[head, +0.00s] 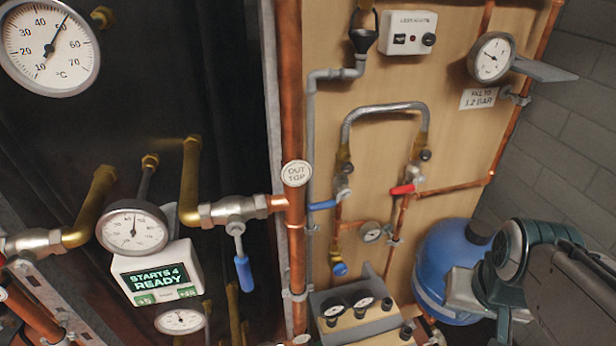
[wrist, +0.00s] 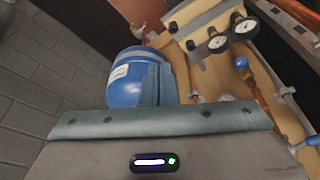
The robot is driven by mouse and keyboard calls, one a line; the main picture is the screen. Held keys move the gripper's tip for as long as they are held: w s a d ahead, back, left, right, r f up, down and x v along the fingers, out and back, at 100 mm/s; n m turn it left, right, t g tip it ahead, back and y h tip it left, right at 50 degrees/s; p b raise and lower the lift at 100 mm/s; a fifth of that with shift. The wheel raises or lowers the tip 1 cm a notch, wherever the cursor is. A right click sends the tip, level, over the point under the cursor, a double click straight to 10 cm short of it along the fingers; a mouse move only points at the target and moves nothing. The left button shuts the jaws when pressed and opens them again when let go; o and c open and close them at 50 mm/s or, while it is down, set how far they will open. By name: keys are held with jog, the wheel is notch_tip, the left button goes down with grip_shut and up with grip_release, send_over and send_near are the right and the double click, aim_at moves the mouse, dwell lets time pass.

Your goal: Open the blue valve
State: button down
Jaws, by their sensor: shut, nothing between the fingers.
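A blue valve handle (head: 243,273) hangs straight down from a grey valve body on the pipe left of the copper riser. A second blue lever (head: 322,205) lies roughly level, just right of the riser. A round blue knob (head: 340,269) sits lower on the wooden board; a blue knob also shows in the wrist view (wrist: 241,62). I cannot tell which of these the task means. My gripper (wrist: 157,85) is shut and empty. In the head view it is at the lower right, in front of the blue tank, apart from all these handles.
A blue tank (head: 446,262) stands at the lower right by a grey block wall. A red lever (head: 402,190) is on the board. A box with gauges (head: 350,318) sits below. A display (head: 155,278) reads "STARTS 4 READY". A copper riser (head: 291,130) stands mid-view.

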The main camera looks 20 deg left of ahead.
dwell(0.3)
notch_tip(320, 180, up, 16)
jog(key=n+g+y+p, duration=0.3)
jog(key=n+g+p, duration=0.15)
jog(key=n, duration=1.95)
send_over(319, 204)
jog(key=w+d, duration=0.1)
jog(key=d, duration=0.3)
jog(key=shift+w+a+r+t+p, duration=0.1)
jog(key=shift+a+r+t+p, duration=0.1)
jog(key=shift+t+p, duration=0.2)
jog(key=shift+f, duration=0.1)
jog(key=x, duration=1)
jog(key=shift+p, duration=0.4)
